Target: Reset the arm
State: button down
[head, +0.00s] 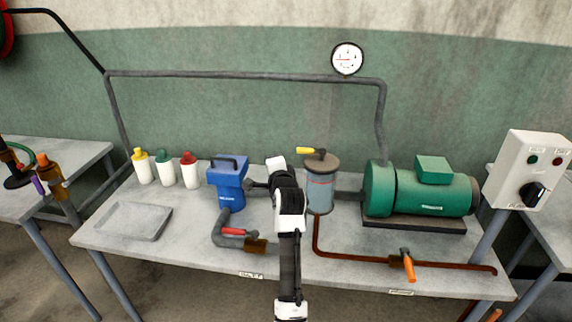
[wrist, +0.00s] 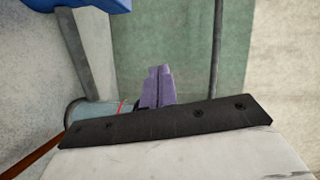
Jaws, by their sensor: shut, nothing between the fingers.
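My arm (head: 290,250) rises over the middle of the workbench in the head view, its upper links bent between the blue unit and the clear cylinder. My gripper (wrist: 158,72) shows in the wrist view as two purple fingers pressed together, with nothing between them. A black plate with screws and a pale link of mine fill the lower part of that view. The fingers cannot be made out in the head view.
A blue unit (head: 227,184) stands left of my arm, with three bottles and a grey tray (head: 127,236) further left. A clear cylinder (head: 320,192) with a yellow handle, a green motor (head: 425,190) and an orange-handled valve (head: 408,265) are on the right.

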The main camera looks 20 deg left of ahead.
jog(key=shift+s+a, duration=0.35)
jog(key=shift+s, duration=0.1)
